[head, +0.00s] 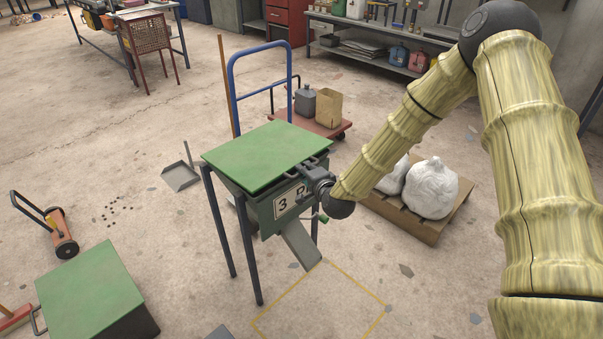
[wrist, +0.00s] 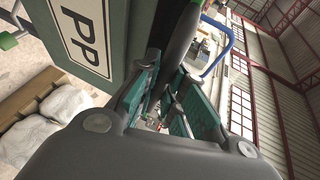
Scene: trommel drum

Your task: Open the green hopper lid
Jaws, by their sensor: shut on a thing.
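The label's letters "PP" show in the wrist view (wrist: 82,28). My gripper (head: 317,174) is at the hopper's right front edge, just below the lid's edge. It is shut on a dark bar, the lid handle (head: 314,162), at that edge.
A grey chute (head: 300,243) slopes from the hopper above a yellow floor outline (head: 320,300). White sacks (head: 431,188) on a pallet (head: 425,230) stand behind my arm at right. A blue-handled trolley (head: 322,128) stands behind; a green-topped box (head: 90,290) is front left.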

